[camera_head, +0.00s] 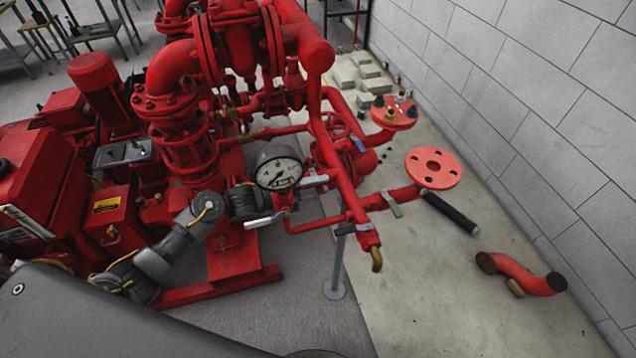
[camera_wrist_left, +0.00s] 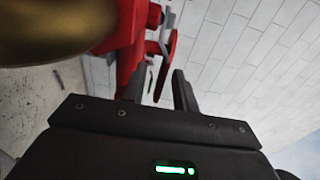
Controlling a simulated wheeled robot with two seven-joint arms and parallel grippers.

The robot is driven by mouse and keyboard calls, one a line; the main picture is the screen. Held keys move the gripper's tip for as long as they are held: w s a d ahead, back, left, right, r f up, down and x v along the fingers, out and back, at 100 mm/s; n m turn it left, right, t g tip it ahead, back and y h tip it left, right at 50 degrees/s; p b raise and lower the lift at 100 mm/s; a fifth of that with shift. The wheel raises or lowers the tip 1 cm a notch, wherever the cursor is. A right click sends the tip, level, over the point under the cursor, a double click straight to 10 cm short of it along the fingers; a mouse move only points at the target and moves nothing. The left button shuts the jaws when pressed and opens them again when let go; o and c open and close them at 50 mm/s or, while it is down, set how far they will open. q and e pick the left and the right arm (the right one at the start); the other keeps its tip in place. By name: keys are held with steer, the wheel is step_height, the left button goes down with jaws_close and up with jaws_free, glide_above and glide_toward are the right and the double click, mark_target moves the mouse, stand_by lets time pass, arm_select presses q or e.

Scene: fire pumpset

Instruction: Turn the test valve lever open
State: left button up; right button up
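My left gripper (camera_head: 314,181) is beside and partly behind a round white pressure gauge (camera_head: 280,173) on the red pipework. In the left wrist view its two dark fingers (camera_wrist_left: 158,82) stand apart, with red parts showing beyond and between them; nothing is clearly held. A grey lever (camera_head: 393,205) sits on the red pipe right of the gripper, apart from it. A pale lever (camera_head: 265,219) sticks out below the gauge. I cannot tell for sure which is the test valve lever. My right gripper is not in view.
A brass-coloured round part (camera_wrist_left: 55,25) fills the upper left of the left wrist view, very close. A red flange (camera_head: 433,167) and black bar (camera_head: 451,213) lie right of the pipes. A loose red elbow pipe (camera_head: 522,274) is on the floor. A block wall (camera_head: 530,110) bounds the right.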

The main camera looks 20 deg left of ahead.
arm_select(q)
jaws_close()
stand_by(0.4)
